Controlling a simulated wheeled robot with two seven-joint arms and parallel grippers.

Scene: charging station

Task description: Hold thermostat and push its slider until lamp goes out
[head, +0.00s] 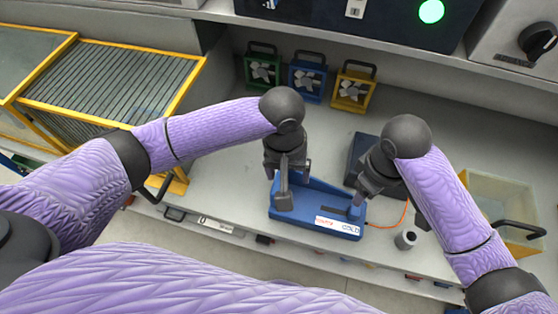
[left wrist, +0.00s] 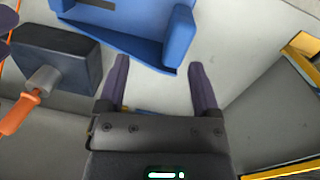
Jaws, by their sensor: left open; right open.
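The blue thermostat (head: 315,208) lies on the grey bench in the head view, with a red and white label and the word COLD on its front right. It also shows at the top of the left wrist view (left wrist: 140,32). My left gripper (head: 279,190) is open at the thermostat's left end. My right gripper (head: 356,196) is open over the thermostat's right end; contact and the slider cannot be made out. A round green light (head: 431,11) glows on the dark panel.
A dark box (head: 361,151) stands behind the thermostat, and an orange cable (head: 404,212) runs nearby. Green, blue and yellow fan units (head: 307,76) stand behind. A yellow-rimmed bin (head: 503,190) is at right, a slatted rack (head: 110,78) at left.

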